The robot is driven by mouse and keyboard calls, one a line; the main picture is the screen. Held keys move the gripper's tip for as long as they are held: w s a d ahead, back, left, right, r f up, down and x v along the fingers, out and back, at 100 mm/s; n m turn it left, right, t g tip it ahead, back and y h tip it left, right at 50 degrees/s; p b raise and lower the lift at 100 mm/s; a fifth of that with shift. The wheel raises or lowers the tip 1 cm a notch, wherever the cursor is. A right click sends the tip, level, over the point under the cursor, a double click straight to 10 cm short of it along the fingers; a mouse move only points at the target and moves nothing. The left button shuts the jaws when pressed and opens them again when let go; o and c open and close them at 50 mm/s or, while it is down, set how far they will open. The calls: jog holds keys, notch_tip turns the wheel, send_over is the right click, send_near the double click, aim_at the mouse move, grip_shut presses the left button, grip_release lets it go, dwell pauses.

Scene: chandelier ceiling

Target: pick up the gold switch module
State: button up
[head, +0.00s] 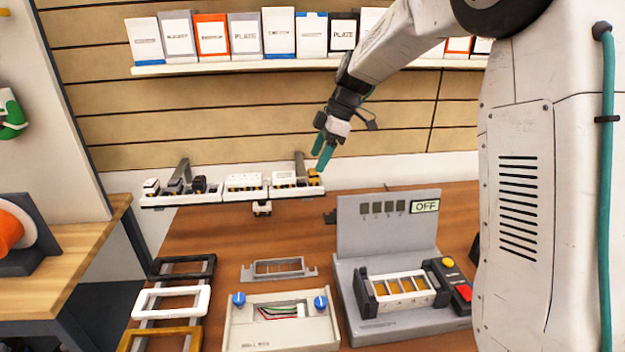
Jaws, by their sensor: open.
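The gold switch module (314,177) sits at the right end of a narrow raised rack (232,197), beside white modules (285,179). My gripper (321,155) has teal fingertips and comes down from the upper right. It is open, with its fingertips just above and slightly right of the gold module. I see nothing between the fingers. Whether a fingertip touches the module cannot be told from this one view.
More white modules (245,182) and dark ones (185,186) share the rack. Below lie a grey bracket (279,268), a wall box with blue knobs (281,318), coloured frames (172,301) and a test stand reading OFF (388,228). A boxed-goods shelf (230,67) runs behind.

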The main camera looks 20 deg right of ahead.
aim_at(313, 170)
jog(key=x, duration=0.4)
jog(key=shift+d+f, duration=0.2)
jog(key=shift+f, duration=0.15)
jog(key=shift+c, duration=0.4)
jog(key=c, duration=1)
jog(key=shift+r, duration=0.1)
jog(key=shift+r, duration=0.5)
jog(key=r, duration=0.2)
jog(key=shift+s+d+r, duration=0.25)
jog(key=shift+s+r, duration=0.05)
jog(key=shift+s, duration=0.05)
jog(key=s+d, duration=0.2)
jog(key=s, duration=0.2)
jog(key=s+d, duration=0.2)
jog(key=s, duration=0.3)
jog(key=s+d+r, duration=0.1)
jog(key=s+d, duration=0.1)
jog(key=s, duration=0.2)
jog(key=shift+s+d+r, duration=0.15)
jog(key=shift+s+d, duration=0.15)
jog(key=shift+s, duration=0.05)
